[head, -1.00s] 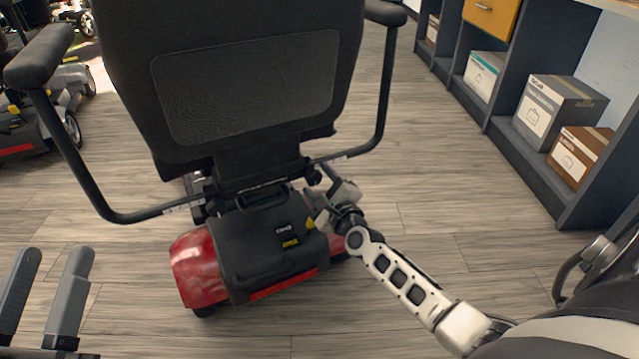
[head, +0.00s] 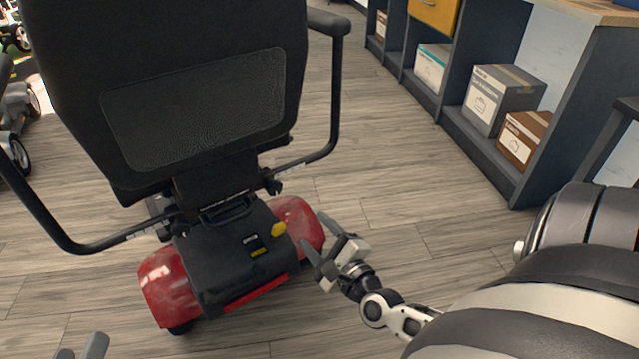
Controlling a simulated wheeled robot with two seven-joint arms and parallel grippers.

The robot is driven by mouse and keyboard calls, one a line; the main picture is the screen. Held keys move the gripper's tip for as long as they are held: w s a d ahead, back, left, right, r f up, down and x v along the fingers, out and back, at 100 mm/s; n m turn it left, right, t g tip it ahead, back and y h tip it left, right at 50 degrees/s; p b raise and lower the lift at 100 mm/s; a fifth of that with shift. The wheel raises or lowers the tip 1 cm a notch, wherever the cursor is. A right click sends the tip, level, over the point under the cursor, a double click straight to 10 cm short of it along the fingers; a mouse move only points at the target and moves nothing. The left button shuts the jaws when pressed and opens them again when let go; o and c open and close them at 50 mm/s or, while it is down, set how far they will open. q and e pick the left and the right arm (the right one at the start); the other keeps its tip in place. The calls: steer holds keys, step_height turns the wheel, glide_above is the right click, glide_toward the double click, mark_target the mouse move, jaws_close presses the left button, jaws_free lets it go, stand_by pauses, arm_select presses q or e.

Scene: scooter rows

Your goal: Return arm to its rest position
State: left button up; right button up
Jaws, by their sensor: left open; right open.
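My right arm comes in from the lower right in the head view. Its gripper (head: 313,246) is open and empty, just right of the red scooter's rear, with no visible contact. My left gripper (head: 80,350) shows only as finger tips at the bottom left edge. It is open, with nothing seen between the fingers; the rest of it is out of frame.
A dark shelf unit (head: 515,180) at the right holds a grey box (head: 497,97), a brown box (head: 524,138) and a white-teal box (head: 432,68). Other scooters (head: 17,125) stand at the left edge. The wood floor between scooter and shelf is clear.

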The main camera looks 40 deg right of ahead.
steer(key=shift+s, duration=0.25)
steer(key=shift+r, duration=0.1)
stand_by(0.3)
